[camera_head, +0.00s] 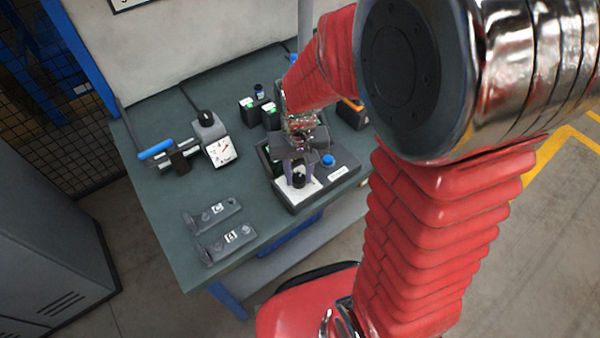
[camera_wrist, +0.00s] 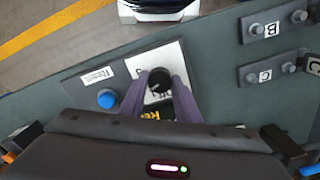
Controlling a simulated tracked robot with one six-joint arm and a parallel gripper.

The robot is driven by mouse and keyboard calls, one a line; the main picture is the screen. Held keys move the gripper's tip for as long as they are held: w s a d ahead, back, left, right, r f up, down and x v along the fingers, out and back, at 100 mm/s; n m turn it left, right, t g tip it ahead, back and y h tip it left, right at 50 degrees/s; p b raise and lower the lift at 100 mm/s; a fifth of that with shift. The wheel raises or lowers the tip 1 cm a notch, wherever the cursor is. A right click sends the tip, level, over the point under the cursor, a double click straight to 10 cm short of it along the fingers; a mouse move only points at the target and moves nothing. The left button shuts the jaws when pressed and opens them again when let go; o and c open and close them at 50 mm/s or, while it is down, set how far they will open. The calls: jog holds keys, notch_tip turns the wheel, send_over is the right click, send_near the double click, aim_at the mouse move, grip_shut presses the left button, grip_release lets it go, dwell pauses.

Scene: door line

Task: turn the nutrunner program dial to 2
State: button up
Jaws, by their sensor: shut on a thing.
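The black program dial (camera_wrist: 158,78) sits on a white dial plate (camera_wrist: 172,56) of the nutrunner controller box; the dial also shows in the head view (camera_head: 299,180). My gripper (camera_wrist: 159,84) has its two grey-purple fingers on either side of the dial, shut on it. In the head view my gripper (camera_head: 298,170) reaches down over the grey controller box (camera_head: 343,183). A blue button (camera_wrist: 107,98) is beside the dial on the same box. The numbers around the dial are mostly hidden by my fingers, so I cannot tell the setting.
A gauge with a blue-handled tool (camera_head: 156,149) lies left on the green bench (camera_head: 255,210). Two labelled grey brackets (camera_head: 224,240) lie near the front edge. Black battery packs (camera_head: 250,108) stand behind the box. The bench between brackets and box is clear.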

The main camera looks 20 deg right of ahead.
aim_at(298, 176)
jog(key=shift+w+r+m, duration=0.1)
jog(key=shift+w+m, duration=0.15)
jog(key=shift+m, duration=0.45)
jog(key=o, duration=1)
jog(key=shift+s, duration=0.1)
jog(key=shift+o, duration=0.2)
notch_tip(298, 176, up, 14)
jog(key=shift+f, duration=0.2)
